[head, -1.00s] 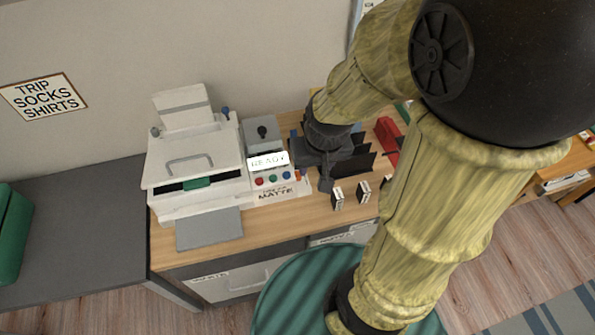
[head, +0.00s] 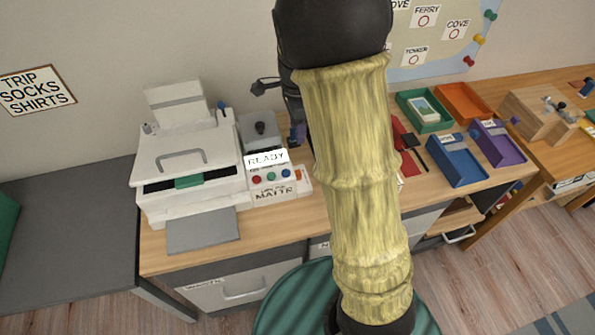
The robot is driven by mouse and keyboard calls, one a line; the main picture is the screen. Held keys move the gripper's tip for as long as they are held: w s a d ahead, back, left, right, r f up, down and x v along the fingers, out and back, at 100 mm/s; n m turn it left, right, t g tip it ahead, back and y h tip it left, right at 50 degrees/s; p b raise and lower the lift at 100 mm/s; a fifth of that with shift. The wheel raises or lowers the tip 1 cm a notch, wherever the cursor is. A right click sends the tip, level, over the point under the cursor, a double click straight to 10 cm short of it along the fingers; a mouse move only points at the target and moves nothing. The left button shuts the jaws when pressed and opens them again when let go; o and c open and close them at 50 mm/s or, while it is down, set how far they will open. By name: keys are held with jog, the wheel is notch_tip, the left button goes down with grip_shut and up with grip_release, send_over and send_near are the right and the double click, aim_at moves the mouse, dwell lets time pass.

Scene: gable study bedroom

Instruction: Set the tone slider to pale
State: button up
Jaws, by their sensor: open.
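A white printer (head: 190,160) stands on the desk, with a grey control box (head: 262,160) at its right side. The box has a black knob (head: 260,128) on top and a lit display (head: 266,158) reading READY. I cannot tell which part is the tone slider; a blue knob (head: 221,106) shows at the printer's right. My gripper (head: 264,88) is open, above and behind the box, apart from it and partly hidden by my arm.
A grey output tray (head: 203,231) juts from the printer's front. To the right are a green tray (head: 424,112), an orange tray (head: 464,102), a blue tray (head: 457,162) and a purple tray (head: 497,146). My arm hides the desk's middle.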

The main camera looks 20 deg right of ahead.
aim_at(297, 172)
notch_tip(297, 172, down, 17)
jog(key=shift+f+b, duration=0.2)
jog(key=shift+b, duration=0.4)
dwell(0.3)
jog(key=shift+s, duration=0.1)
grip_shut()
